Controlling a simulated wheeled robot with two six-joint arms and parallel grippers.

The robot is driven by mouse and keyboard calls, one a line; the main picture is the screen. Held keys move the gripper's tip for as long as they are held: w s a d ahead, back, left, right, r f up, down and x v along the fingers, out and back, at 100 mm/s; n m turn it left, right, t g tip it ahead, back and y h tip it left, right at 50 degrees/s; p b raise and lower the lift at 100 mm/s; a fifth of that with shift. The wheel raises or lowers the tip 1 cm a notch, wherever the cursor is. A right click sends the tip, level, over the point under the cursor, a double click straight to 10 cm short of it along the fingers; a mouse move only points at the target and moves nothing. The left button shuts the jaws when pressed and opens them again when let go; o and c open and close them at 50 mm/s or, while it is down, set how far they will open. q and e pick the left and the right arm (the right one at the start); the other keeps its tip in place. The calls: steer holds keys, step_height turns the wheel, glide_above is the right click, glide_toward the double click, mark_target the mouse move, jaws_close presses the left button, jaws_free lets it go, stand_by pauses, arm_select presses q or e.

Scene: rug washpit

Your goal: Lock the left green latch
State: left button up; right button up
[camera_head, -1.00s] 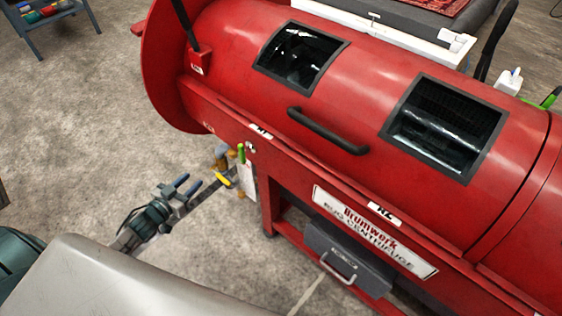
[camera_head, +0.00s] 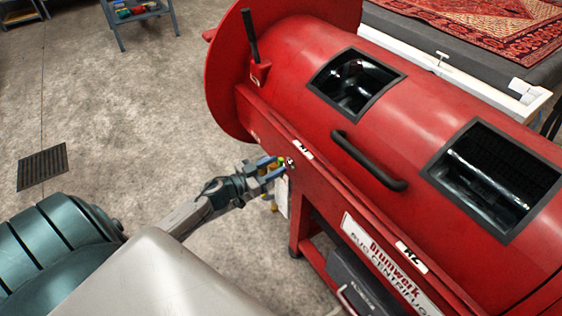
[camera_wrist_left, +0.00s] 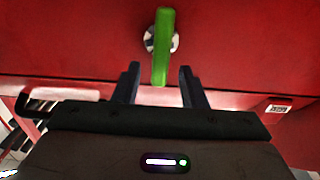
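The left green latch (camera_wrist_left: 164,45) stands upright in the left wrist view, on a round metal pivot on the red front of the rug centrifuge (camera_head: 330,215). In the head view the latch is mostly hidden, with only a little green showing beside my gripper. My left gripper (camera_head: 272,170) is at the front panel, just below the "K1" label. In the left wrist view my left gripper (camera_wrist_left: 159,82) is open. Its two fingers stand to either side of the latch's lower end, apart from it, with nothing gripped. My right gripper is not in view.
A black handle (camera_head: 368,162) and two dark windows are on the drum's lid. A black lever (camera_head: 251,38) rises at its left end. A grey box (camera_head: 355,280) sits under the machine. The floor (camera_head: 130,110) to the left is clear around a drain grate (camera_head: 42,167).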

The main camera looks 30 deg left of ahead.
arm_select(q)
steer(key=shift+x, duration=1.45)
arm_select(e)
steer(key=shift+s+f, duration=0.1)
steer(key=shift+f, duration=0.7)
arm_select(q)
steer(key=shift+c, duration=0.2)
jaws_close()
